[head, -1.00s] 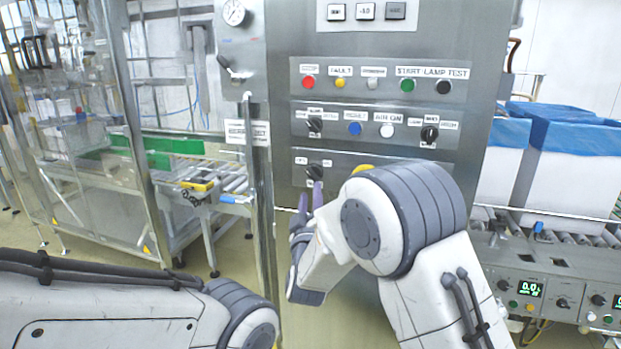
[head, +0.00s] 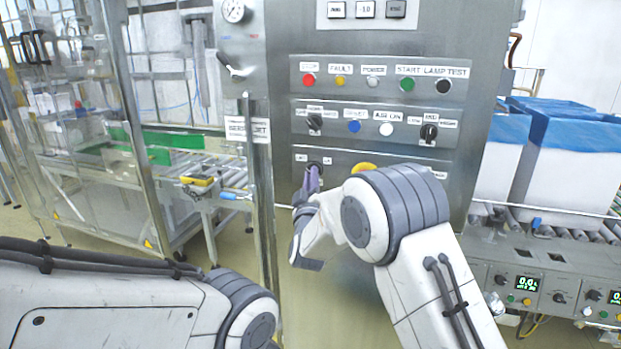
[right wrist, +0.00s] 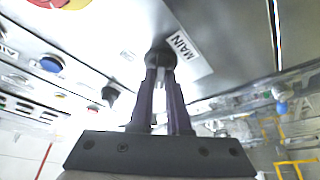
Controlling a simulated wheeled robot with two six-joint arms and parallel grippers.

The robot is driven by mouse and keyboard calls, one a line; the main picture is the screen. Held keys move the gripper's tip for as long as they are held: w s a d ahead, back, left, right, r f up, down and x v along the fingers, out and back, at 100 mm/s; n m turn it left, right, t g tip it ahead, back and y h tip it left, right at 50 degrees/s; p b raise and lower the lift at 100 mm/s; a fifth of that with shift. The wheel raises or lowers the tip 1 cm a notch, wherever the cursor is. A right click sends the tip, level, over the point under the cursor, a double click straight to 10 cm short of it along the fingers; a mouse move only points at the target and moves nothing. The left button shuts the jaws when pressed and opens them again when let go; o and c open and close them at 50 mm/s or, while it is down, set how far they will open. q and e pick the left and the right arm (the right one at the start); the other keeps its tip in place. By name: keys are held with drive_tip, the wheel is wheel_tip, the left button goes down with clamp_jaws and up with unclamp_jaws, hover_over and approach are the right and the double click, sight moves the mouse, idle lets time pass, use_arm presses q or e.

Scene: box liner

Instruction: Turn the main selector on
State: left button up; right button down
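The main selector (head: 317,167) is a black knob at the lower left of the grey control panel, with a small label on either side. My right gripper (head: 312,178), with purple fingers, is at the knob from below and partly hides it. In the right wrist view the two fingers (right wrist: 163,85) lie close together on either side of the black selector knob (right wrist: 160,56), beside a plate reading MAIN (right wrist: 183,48). They look shut on it. The knob's exact pointing is hidden by the fingers. My left arm shows at the lower left; its gripper is out of view.
Above are two black selectors (head: 315,122) (head: 429,132), a blue button (head: 354,127) and a row with red (head: 309,80) and green (head: 407,84) buttons. A yellow part (head: 364,167) sits right of the main selector, partly behind my arm. A metal post (head: 262,200) stands left.

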drive_tip(key=shift+f, duration=0.1)
drive_tip(key=shift+w+a+m+g+h+b, duration=0.15)
drive_tip(key=shift+m+g+h+b, duration=0.45)
drive_tip(key=shift+m+h+b, duration=2.55)
drive_tip(key=shift+s+a+m+g+h+b, duration=0.15)
drive_tip(key=shift+m+g+h+b, duration=0.75)
drive_tip(key=shift+m, duration=4.4)
drive_tip(key=shift+w+a+m+g+h+b, duration=0.25)
drive_tip(key=shift+m+h+b, duration=1.2)
drive_tip(key=shift+m+b, duration=1.95)
drive_tip(key=shift+s+d+m+g+p, duration=0.15)
drive_tip(key=shift+m+g+p, duration=0.1)
drive_tip(key=shift+m+p, duration=0.75)
drive_tip(key=c, duration=0.9)
unclamp_jaws()
